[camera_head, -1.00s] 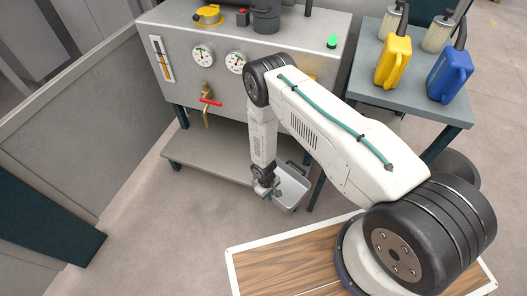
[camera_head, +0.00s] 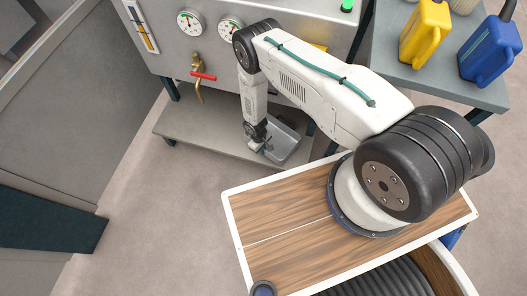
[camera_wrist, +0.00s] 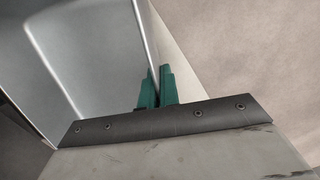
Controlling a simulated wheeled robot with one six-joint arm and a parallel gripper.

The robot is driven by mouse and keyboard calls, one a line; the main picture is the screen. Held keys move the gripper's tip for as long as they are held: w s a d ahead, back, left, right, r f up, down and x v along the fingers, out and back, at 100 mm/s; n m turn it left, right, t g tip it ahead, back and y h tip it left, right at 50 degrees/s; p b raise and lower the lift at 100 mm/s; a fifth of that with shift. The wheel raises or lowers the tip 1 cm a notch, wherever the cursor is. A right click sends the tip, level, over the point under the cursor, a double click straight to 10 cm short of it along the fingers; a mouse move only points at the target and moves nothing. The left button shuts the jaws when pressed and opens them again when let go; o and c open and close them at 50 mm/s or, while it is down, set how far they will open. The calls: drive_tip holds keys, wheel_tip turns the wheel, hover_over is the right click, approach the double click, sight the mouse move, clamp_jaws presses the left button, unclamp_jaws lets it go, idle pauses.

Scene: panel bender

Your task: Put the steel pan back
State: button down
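The steel pan (camera_head: 290,143) is a grey open tray, seen at the right end of the low shelf (camera_head: 205,132) under the machine. I cannot tell whether it rests on the shelf or hangs just above it. My gripper (camera_head: 261,146) points down at the pan's left side. In the wrist view the pan (camera_wrist: 92,50) fills the upper left, and its rim runs between the two green fingers (camera_wrist: 155,90), which are closed on it. The pan's far underside is hidden.
A valve with a red handle (camera_head: 203,76) hangs above the shelf's left part. A side table (camera_head: 440,82) with yellow and blue jugs stands at the right. A grey wall panel (camera_head: 60,120) is at the left. The left part of the shelf is clear.

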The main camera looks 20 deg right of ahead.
drive_tip(key=shift+f, duration=1.45)
drive_tip(key=shift+s+f, duration=0.1)
drive_tip(key=shift+f, duration=0.05)
drive_tip(key=c, duration=1.6)
unclamp_jaws()
drive_tip(key=shift+c, duration=0.2)
drive_tip(key=r, duration=0.4)
drive_tip(key=w+r, duration=0.1)
drive_tip(key=r, duration=0.3)
drive_tip(key=w+a+r, duration=0.1)
drive_tip(key=r, duration=0.3)
